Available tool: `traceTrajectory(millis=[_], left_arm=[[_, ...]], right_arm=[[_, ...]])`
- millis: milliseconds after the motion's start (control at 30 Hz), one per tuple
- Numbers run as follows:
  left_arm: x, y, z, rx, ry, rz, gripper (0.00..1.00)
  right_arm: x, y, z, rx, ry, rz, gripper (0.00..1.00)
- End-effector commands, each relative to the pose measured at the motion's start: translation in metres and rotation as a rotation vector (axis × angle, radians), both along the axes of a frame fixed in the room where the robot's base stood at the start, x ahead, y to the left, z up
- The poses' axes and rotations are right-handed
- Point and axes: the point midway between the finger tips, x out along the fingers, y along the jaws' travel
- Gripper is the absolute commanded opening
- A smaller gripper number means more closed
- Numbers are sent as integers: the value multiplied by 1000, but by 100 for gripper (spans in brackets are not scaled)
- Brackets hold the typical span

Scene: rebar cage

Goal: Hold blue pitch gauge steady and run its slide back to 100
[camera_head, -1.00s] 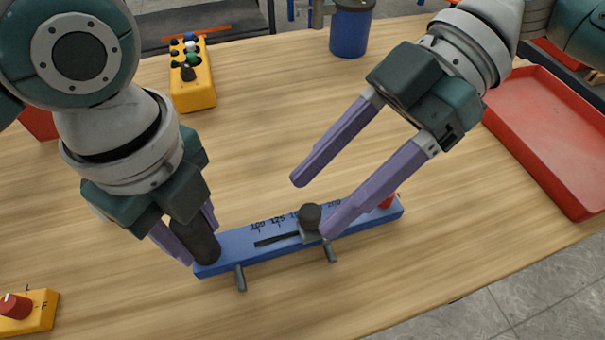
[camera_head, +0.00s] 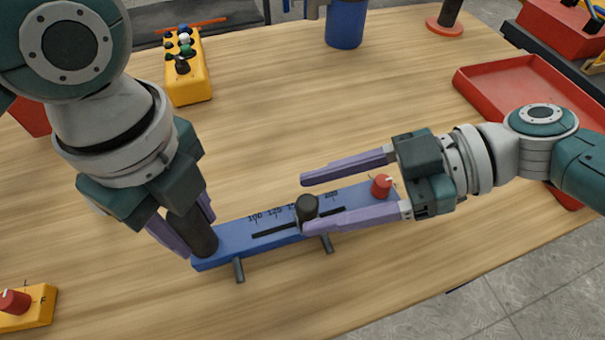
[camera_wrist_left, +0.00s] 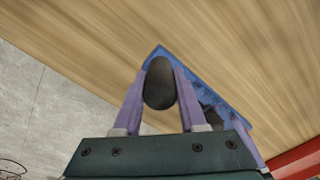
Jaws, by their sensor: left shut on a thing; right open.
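The blue pitch gauge (camera_head: 235,236) lies on the wooden table, with a printed scale, a dark slot and two grey pegs along its near side. Its black upright handle at the left end (camera_head: 203,240) is held between the fingers of my left gripper (camera_head: 184,226); the handle also shows in the left wrist view (camera_wrist_left: 159,84). The slide's dark knob (camera_head: 307,207) stands right of the 125 mark, near 150. My right gripper (camera_head: 304,203) is open, its fingertips on either side of the knob; contact is unclear. A red knob (camera_head: 381,186) sits at the gauge's right end.
A yellow button box (camera_head: 187,80) and a blue cup (camera_head: 346,24) stand at the back. A red tray (camera_head: 470,82) lies at the right, behind my right arm. A yellow box with a red dial (camera_head: 28,306) is at the front left.

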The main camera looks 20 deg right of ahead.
Motion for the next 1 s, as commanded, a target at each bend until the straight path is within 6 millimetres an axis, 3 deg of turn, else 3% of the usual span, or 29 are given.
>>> traceTrajectory(millis=[200,500,1000], left_arm=[[0,0,0,-1,-1,-1,0],[0,0,0,-1,-1,-1,0],[0,0,0,-1,-1,0,0]], right_arm=[[4,20,-8,-1,0,0,61],[4,22,-9,-1,0,1,61],[4,22,-9,-1,1,1,5]])
